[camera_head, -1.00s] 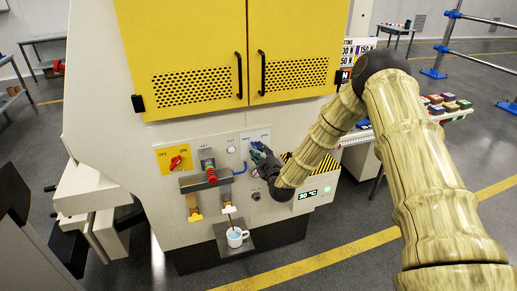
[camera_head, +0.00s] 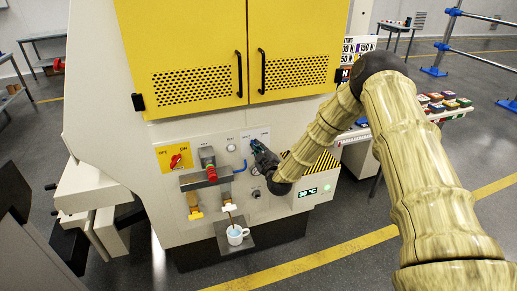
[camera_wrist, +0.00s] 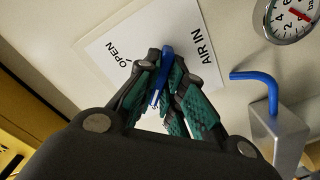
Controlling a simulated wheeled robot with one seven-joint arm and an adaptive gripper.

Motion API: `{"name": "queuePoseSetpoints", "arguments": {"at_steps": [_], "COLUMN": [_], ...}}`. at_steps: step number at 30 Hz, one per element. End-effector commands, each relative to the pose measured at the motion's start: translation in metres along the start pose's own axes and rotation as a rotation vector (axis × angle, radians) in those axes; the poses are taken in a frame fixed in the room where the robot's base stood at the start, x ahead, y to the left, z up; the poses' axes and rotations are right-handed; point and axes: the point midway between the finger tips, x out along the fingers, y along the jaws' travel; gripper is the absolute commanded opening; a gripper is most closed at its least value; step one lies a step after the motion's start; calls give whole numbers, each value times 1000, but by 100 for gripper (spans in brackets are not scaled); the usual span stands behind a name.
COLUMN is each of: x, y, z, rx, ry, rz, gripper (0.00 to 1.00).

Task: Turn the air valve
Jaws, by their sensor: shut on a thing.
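The air valve's blue handle (camera_wrist: 166,68) shows in the wrist view, in front of a white plate (camera_wrist: 110,40) lettered "OPEN" and "AIR IN". My gripper (camera_wrist: 164,85) has teal-padded fingers closed around this handle, one on each side. The handle's lower part is partly hidden by the fingers, and the valve body is hidden. In the head view my gripper (camera_head: 257,147) is at the machine's front panel, right of the red-capped fitting, and covers the valve.
A pressure gauge (camera_wrist: 290,18) and a bent blue pipe (camera_wrist: 258,78) on a grey block (camera_wrist: 285,135) are close to the right of my fingers.

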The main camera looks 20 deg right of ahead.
Motion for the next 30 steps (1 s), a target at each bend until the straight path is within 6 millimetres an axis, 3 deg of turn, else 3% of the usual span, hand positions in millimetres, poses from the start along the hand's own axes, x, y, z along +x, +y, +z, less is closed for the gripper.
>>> {"name": "queuePoseSetpoints", "arguments": {"at_steps": [11, 30], "x": [0, 0], "y": [-2, -2], "z": [2, 4], "rx": [142, 734], "ry": [1, 0], "rz": [1, 2], "gripper": [0, 0]}}
